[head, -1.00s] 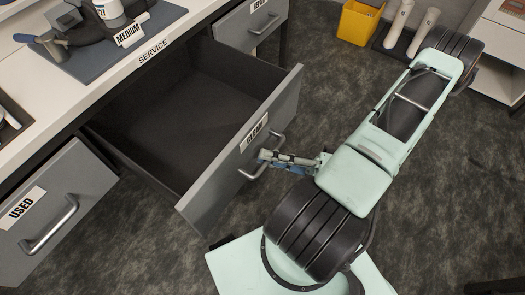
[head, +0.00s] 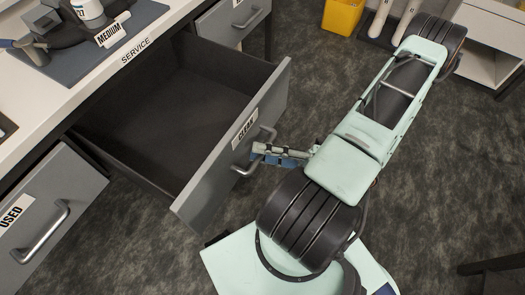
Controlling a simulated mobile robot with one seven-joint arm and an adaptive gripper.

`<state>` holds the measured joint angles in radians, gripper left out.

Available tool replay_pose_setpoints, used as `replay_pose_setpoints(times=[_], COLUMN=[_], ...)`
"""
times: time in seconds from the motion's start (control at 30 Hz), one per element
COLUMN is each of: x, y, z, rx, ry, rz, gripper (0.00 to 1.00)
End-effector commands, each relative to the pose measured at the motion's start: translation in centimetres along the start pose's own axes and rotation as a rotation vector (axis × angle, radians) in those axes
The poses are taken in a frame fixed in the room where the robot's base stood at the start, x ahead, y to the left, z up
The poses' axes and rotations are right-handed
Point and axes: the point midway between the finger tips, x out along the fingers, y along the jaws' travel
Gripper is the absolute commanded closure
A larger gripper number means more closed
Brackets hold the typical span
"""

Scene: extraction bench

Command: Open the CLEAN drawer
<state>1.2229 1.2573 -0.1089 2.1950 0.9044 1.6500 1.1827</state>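The CLEAN drawer (head: 187,212) is grey and stands pulled well out from the bench, with its dark interior visible and empty where I can see it. Its label (head: 245,129) and metal bar handle (head: 241,170) are on the front panel. My gripper (head: 262,153) is at the middle of this handle, with its fingers overlapping the bar in the head view. The fingers hide part of the bar, so I cannot tell whether they are closed around it or only beside it.
The USED drawer (head: 72,185) is shut at lower left. Another shut drawer (head: 222,28) is at the top. The bench top (head: 110,75) carries a mat with a MEDIUM label. A yellow bin (head: 342,14) and a white shelf unit (head: 490,40) stand behind my arm.

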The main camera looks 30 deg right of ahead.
Motion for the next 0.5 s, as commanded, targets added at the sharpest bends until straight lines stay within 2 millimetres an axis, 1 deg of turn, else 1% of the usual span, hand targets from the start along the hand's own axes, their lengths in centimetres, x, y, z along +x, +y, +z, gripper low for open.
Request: replay_pose_setpoints(times=[0.07,0.17,0.4,0.5], x=[-0.6,-2.0,-7.2,-9.1], y=[-0.1,-0.1,-0.1,-0.1], z=[0.0,0.0,0.0,0.0], rx=[0.0,-0.001,-0.001,-0.001], ry=[-0.002,-0.002,-0.002,-0.001], rz=[-0.002,-0.002,-0.003,-0.003], gripper=[0.71,0.71,0.71,0.71])
